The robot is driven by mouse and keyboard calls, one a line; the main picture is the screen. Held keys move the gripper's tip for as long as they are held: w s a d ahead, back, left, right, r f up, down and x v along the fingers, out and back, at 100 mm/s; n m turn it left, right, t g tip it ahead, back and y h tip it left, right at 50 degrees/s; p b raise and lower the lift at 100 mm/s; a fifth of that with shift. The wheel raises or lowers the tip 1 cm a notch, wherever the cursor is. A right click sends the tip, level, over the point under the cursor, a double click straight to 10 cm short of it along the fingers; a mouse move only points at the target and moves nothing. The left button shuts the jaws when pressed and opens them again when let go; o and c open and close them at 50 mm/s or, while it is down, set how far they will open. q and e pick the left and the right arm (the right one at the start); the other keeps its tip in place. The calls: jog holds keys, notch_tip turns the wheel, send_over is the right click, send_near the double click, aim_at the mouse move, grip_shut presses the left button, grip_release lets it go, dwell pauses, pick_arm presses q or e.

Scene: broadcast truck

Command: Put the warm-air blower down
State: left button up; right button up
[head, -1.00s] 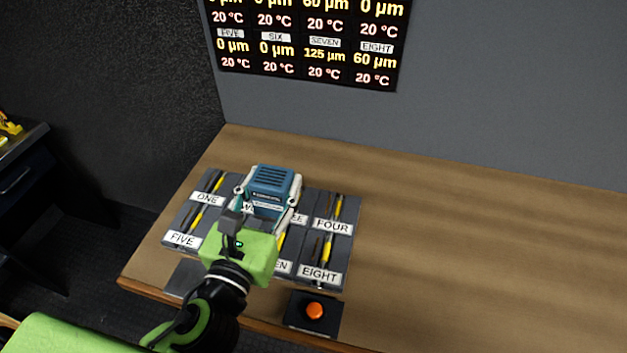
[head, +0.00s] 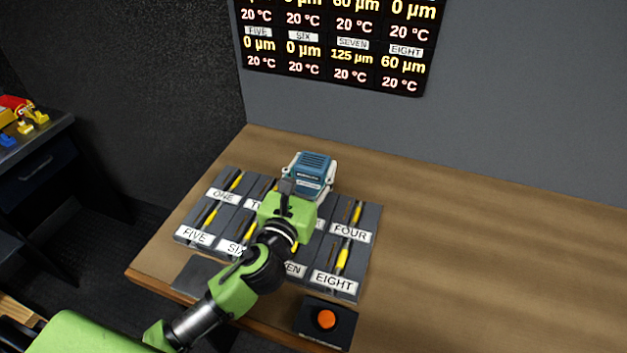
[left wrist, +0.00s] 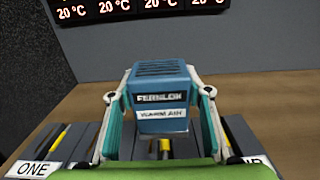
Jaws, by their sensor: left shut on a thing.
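The warm-air blower is a blue box with a vented top (head: 312,165) and a white label; it also shows in the left wrist view (left wrist: 162,92). My left gripper (head: 308,183) is shut on the blower, with one finger on each side of it in the left wrist view (left wrist: 160,105). The blower is over the far edge of the panel of numbered trays (head: 262,222). Whether it touches anything beneath is hidden. My right gripper is not in view.
The trays, labelled ONE to EIGHT, hold yellow-handled tools. A black box with an orange button (head: 326,319) sits at the table's front edge. The wooden table (head: 480,250) is clear to the right. A temperature display (head: 340,50) hangs on the wall behind.

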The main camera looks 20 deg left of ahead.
aim_at(313, 180)
pick_arm(q)
jog(key=shift+w+f, duration=0.2)
jog(key=shift+w+f+b, duration=0.15)
jog(key=shift+f+b, duration=0.25)
jog(key=shift+f, duration=1.25)
jog(key=shift+f, duration=0.2)
jog(key=o, duration=1.4)
jog(key=shift+f, duration=0.1)
